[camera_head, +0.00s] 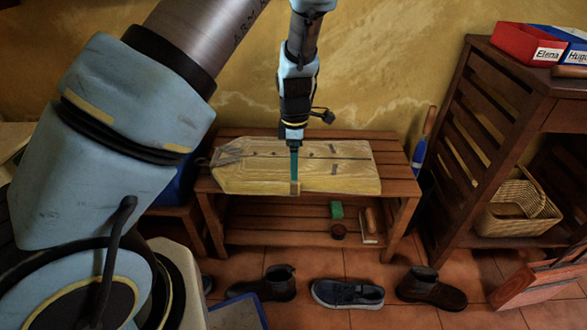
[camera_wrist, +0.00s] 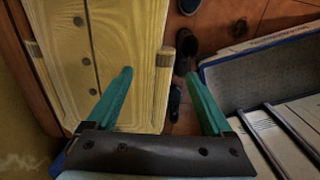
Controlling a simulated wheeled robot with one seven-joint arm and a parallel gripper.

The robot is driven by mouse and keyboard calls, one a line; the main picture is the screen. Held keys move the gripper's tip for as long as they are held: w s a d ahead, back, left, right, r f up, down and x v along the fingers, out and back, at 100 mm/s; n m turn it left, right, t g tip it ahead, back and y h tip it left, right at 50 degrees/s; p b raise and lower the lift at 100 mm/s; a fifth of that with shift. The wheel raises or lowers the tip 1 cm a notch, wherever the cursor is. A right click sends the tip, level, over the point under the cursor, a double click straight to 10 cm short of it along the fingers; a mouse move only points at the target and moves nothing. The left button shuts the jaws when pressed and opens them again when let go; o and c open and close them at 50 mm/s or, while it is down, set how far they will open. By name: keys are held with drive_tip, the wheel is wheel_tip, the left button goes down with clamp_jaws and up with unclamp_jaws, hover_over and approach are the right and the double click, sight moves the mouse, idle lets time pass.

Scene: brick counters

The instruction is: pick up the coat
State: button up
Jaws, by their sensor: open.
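The coat is a flat, folded yellow thing (camera_head: 235,176) with a wood-like grain, lying on a slatted bench (camera_head: 400,187). In the wrist view the coat (camera_wrist: 105,35) shows a row of dark buttons and a long strip like a sleeve, ending in a brownish band, along its edge. My gripper (camera_head: 295,178) points down at the coat's front edge, near its middle. In the wrist view my gripper's teal fingers (camera_wrist: 158,76) are apart, with the strip between them in the picture. I cannot tell whether they touch the coat.
Under the bench lie a green block (camera_head: 336,210) and a brush (camera_head: 370,222). Several dark shoes (camera_head: 347,293) stand on the tiled floor in front. At right, a slatted shelf (camera_head: 470,140) holds a wicker basket (camera_head: 517,210) and a red box (camera_head: 522,44). A blue-handled tool leans between bench and shelf.

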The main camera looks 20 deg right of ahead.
sight(293, 184)
wheel_tip(293, 184, down, 5)
drive_tip(key=shift+r+b, duration=0.15)
drive_tip(key=shift+b, duration=0.3)
drive_tip(key=f, duration=0.1)
drive_tip(key=f+b, duration=0.1)
drive_tip(key=f, duration=0.3)
drive_tip(key=shift+s+a, duration=0.15)
drive_tip(key=shift+a, duration=0.2)
clamp_jaws()
idle(0.3)
